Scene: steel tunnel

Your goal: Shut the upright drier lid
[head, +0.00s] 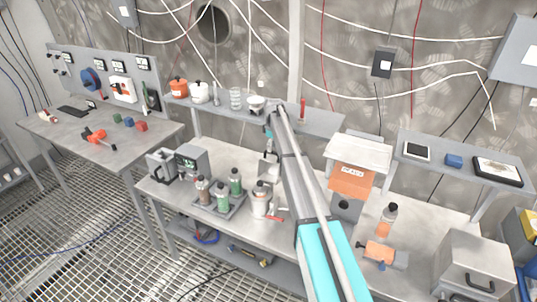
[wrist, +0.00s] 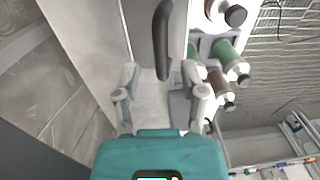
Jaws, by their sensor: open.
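In the wrist view a thick dark handle (wrist: 163,40) stands out ahead of my gripper (wrist: 163,98). It lies roughly in line with the gap between the two pale fingers, which are apart with nothing gripped. I cannot tell how far the handle is from the fingertips. I take it as part of the drier lid; the drier's outline is unclear here. In the head view my gripper (head: 270,157) hangs over the middle bench behind the white bottle. My arm crosses in front and hides much of that spot, so the lid's tilt cannot be read.
The white bottle (head: 260,198) and a tray of bottles (head: 236,212) stand close by on the bench's near side. Behind runs a raised shelf (head: 225,106). An orange-fronted box (head: 352,181) stands right of my arm. A grey box with a handle (head: 465,262) is farther right.

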